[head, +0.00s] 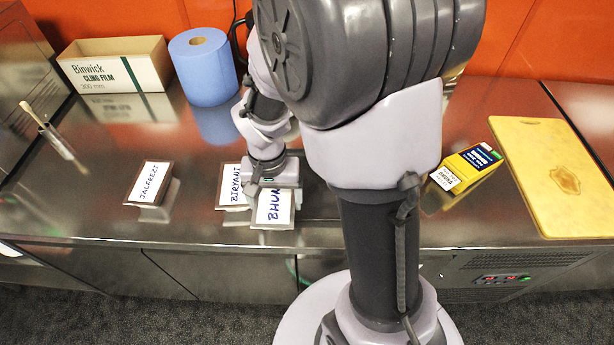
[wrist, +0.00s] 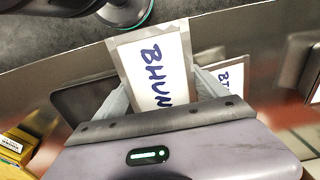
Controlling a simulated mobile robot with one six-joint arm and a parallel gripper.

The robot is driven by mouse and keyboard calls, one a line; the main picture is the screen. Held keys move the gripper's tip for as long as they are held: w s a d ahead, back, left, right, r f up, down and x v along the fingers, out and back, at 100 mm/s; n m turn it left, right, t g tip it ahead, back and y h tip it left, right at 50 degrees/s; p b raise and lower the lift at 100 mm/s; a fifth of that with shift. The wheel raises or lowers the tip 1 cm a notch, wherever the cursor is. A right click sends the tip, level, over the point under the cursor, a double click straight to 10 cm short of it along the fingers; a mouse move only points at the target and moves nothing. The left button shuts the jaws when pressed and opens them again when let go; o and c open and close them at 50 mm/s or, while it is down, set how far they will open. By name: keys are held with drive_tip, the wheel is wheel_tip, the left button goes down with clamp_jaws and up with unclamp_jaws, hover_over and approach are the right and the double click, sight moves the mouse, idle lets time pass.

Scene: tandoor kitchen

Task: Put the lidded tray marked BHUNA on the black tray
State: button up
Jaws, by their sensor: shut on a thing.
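The lidded tray marked BHUNA (head: 273,209) has a white lid with blue letters and shows as BHUN in the wrist view (wrist: 152,66). My gripper (wrist: 162,88) is shut on it, one finger on each side. In the head view my gripper (head: 268,178) is at its back edge. The black tray (wrist: 72,101) lies left of the BHUNA tray in the wrist view, partly covered by it and a finger. In the head view my arm hides most of the black tray. The height of the BHUNA tray above the counter is unclear.
The BIRYANI tray (head: 229,187) is close beside the BHUNA tray, with JALFREZI (head: 150,184) further left. A yellow box (head: 466,167) and a cutting board (head: 556,180) are at right. A blue roll (head: 204,68) and a cling film box (head: 115,66) stand behind.

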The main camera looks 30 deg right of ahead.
sight(277, 207)
drive_tip(key=w+d, duration=0.2)
drive_tip(key=d, duration=0.1)
drive_tip(key=w+d+b, duration=0.1)
drive_tip(key=w+d, duration=0.1)
drive_tip(key=d, duration=0.1)
drive_tip(key=w+d+f, duration=0.1)
drive_tip(key=w+d, duration=0.1)
drive_tip(key=shift+d, duration=0.4)
drive_tip(key=f+b, duration=0.1)
drive_tip(key=f, duration=0.1)
drive_tip(key=f+b, duration=0.1)
drive_tip(key=f, duration=0.1)
drive_tip(key=shift+w+d+b, duration=0.2)
drive_tip(key=shift+d+b, duration=0.05)
drive_tip(key=shift+b, duration=0.1)
drive_tip(key=shift+r, duration=0.2)
drive_tip(key=shift+f, duration=0.1)
